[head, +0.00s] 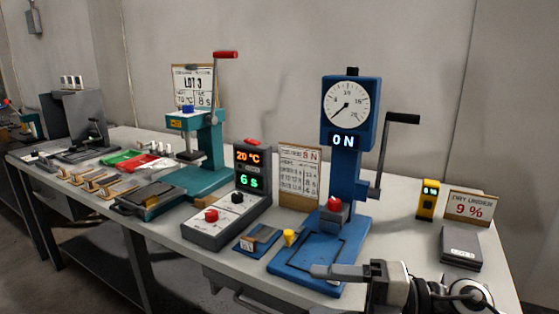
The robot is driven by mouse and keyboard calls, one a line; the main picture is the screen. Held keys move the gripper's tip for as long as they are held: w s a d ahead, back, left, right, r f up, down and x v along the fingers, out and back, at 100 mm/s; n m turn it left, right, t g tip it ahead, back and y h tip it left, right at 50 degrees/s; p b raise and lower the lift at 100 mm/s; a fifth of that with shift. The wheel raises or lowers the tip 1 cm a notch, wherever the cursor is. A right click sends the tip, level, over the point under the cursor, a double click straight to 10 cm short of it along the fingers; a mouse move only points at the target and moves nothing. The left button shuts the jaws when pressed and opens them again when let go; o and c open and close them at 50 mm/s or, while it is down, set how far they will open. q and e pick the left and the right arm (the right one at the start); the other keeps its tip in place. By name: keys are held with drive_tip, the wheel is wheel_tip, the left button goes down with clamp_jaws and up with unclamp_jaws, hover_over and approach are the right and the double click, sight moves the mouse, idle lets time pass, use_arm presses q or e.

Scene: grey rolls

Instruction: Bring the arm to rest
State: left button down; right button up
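My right gripper (338,272) is at the bottom right, with its arm coming in from the lower right edge. Its grey fingers point left, over the front part of the blue press base (292,262). No object shows in the fingers, but from this side I cannot tell whether they are apart or together. My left gripper and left arm are not in view. The blue press (344,190) has a round dial and a display reading 0 N. Its black-handled lever (402,118) sticks out to the right.
A control box (228,218) shows 20 °C and 6 s. A teal press (208,160) with a red-handled lever stands behind it. A yellow meter (428,200) and a grey box (460,246) are at the right. The white table (400,240) has bare room right of the blue press.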

drive_tip(key=s+d+f+m+t+h+p, duration=0.1)
drive_tip(key=d+f+m+t+h, duration=0.45)
drive_tip(key=m, duration=0.75)
drive_tip(key=s+f+m+t+h+p, duration=0.15)
drive_tip(key=m+t+h, duration=0.35)
drive_tip(key=m+t, duration=0.5)
drive_tip(key=s+f+m+g+h+p, duration=0.1)
drive_tip(key=s+f+m+g+h, duration=0.2)
drive_tip(key=s+f+m+g, duration=0.5)
wheel_tip(320, 180, down, 4)
drive_tip(key=shift+s+d+f, duration=0.25)
drive_tip(key=shift+s+d, duration=0.1)
drive_tip(key=shift+s, duration=0.9)
